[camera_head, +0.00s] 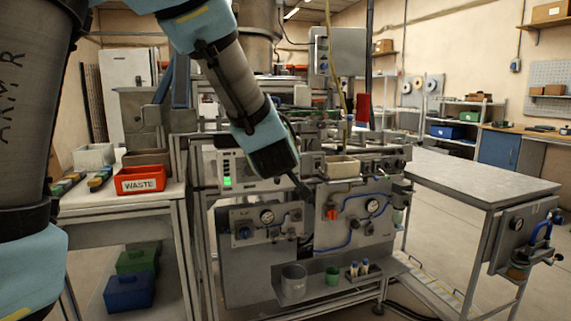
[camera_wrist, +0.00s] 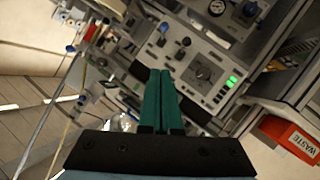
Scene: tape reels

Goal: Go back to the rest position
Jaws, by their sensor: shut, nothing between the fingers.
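My gripper (camera_wrist: 167,75) shows in the wrist view with its two green-faced fingers pressed together. Nothing is between them. It points toward the machine's grey front panel (camera_wrist: 215,75), which carries knobs and lit green buttons. In the head view my arm reaches from the upper left down to the middle. My gripper (camera_head: 303,190) is in front of the machine (camera_head: 245,270), near its control box with the green light (camera_head: 227,182). Its fingertips are small and dark there. I cannot tell the exact gap to the machine.
A red waste bin (camera_head: 140,180) stands on the left bench, beside a pale bin (camera_head: 94,156). It also shows in the wrist view (camera_wrist: 290,138). Green and blue boxes sit on the shelf below. A grey table (camera_head: 480,175) stands at the right, with open floor beyond it.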

